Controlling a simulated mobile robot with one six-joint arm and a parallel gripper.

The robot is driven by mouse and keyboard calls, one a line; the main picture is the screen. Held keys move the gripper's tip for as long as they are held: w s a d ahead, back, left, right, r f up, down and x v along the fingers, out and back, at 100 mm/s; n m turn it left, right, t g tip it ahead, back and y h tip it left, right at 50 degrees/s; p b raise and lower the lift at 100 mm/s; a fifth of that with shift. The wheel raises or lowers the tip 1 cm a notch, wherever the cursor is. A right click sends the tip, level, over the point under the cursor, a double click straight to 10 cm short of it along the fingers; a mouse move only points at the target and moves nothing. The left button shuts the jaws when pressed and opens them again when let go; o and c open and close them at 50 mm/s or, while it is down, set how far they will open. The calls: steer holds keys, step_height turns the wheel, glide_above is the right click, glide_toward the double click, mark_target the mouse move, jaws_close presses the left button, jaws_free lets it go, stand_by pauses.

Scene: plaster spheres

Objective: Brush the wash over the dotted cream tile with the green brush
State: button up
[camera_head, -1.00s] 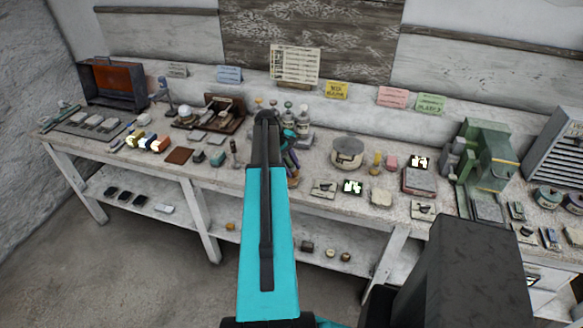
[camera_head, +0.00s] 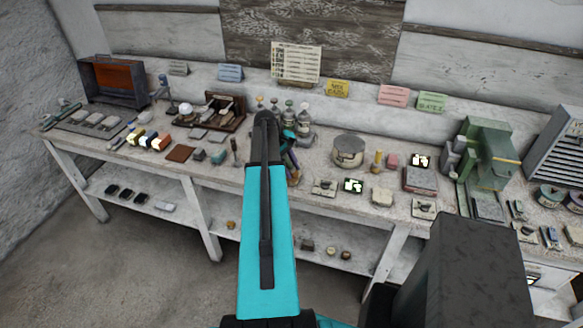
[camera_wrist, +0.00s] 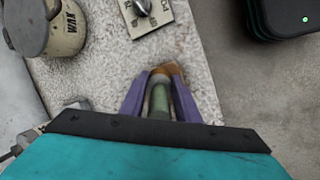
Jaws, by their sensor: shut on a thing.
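My gripper (camera_wrist: 160,84) is shut on a green-handled thing, seemingly the green brush (camera_wrist: 159,101), between its purple fingers in the wrist view. An orange-brown part shows at the fingertips. In the head view my gripper (camera_head: 291,163) is over the middle of the bench, partly hidden by my arm. A cream plate with a dark raised piece (camera_head: 325,187) lies just right of it. Further right are a bright green-and-white patterned tile (camera_head: 353,186) and a plain cream slab (camera_head: 382,197). I cannot tell which tile is the dotted cream one.
A round pot marked WAX (camera_wrist: 55,30) stands near the gripper, and it also shows in the head view (camera_head: 348,152). Several bottles (camera_head: 304,133) stand behind the gripper. A green machine (camera_head: 487,155) stands at right. The bench's front edge (camera_wrist: 205,85) is close to the gripper.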

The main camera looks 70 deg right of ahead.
stand_by(0.7)
steer(key=shift+d, duration=0.85)
steer(key=shift+w+d, duration=0.1)
steer(key=shift+d, duration=0.8)
steer(key=shift+a, duration=0.95)
steer(key=shift+a, duration=0.15)
steer(key=shift+a, duration=0.8)
